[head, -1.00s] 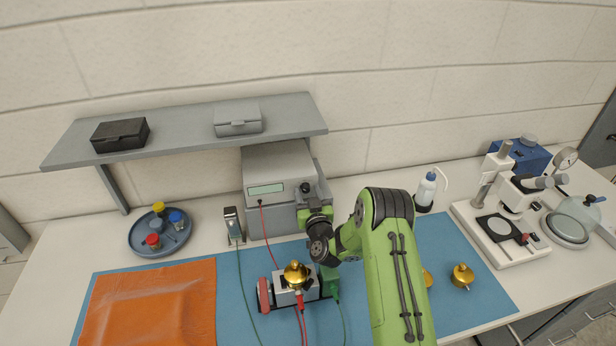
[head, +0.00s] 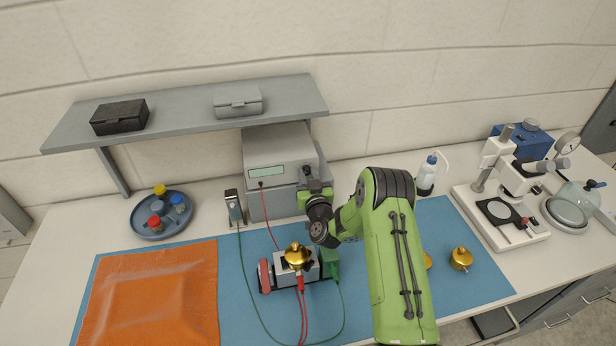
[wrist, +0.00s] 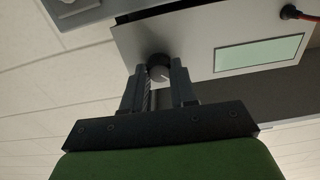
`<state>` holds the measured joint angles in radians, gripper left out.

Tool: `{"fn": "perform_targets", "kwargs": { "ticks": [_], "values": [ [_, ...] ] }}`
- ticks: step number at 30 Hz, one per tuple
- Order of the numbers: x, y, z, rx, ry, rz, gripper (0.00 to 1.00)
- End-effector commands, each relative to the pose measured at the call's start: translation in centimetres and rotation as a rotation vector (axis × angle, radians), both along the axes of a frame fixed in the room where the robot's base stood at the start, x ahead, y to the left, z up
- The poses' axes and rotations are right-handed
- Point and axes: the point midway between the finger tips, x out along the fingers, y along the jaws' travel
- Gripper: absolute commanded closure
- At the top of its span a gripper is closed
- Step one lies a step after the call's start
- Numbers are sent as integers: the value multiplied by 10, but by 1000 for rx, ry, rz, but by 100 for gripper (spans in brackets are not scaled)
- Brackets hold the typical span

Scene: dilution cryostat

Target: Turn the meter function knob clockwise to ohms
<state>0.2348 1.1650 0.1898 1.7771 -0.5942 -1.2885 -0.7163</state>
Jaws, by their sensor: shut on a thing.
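The meter (head: 278,158) is a grey box under the shelf, with a pale green display (head: 266,172) on its front; the display also shows in the wrist view (wrist: 258,52). The function knob (wrist: 159,68) is a dark round knob with a light pointer mark on the meter's front. My gripper (wrist: 160,76) is shut on the knob, one finger on each side of it. In the head view my gripper (head: 311,186) covers most of the knob. The knob's scale markings are too small to read.
A red lead plugs into the meter. In front, a clamped block with a gold piece (head: 298,256) stands on the blue mat (head: 460,225). A blue round tray (head: 150,228) is at left, a white bottle (head: 427,175) and a microscope (head: 505,190) at right. The shelf (head: 180,112) overhangs the meter.

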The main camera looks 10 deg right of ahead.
Motion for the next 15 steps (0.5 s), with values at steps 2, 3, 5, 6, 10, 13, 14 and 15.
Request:
{"fn": "perform_targets", "kwargs": {
  "ticks": [2,3,5,6,10,13,14,15],
  "values": [
    [0,0,-1,32,-3,-1,100],
    [0,-1,-1,53,-3,-1,100],
    [1,-1,-1,90,-5,-1,100],
    [1,-1,-1,119,-5,-2,100],
    [1,-2,-1,229,-7,-3,100],
    [1,-2,-1,322,-7,-2,100],
    [1,-2,-1,351,-7,-2,100],
    [1,-2,-1,390,-7,-2,100]
  ]
}}
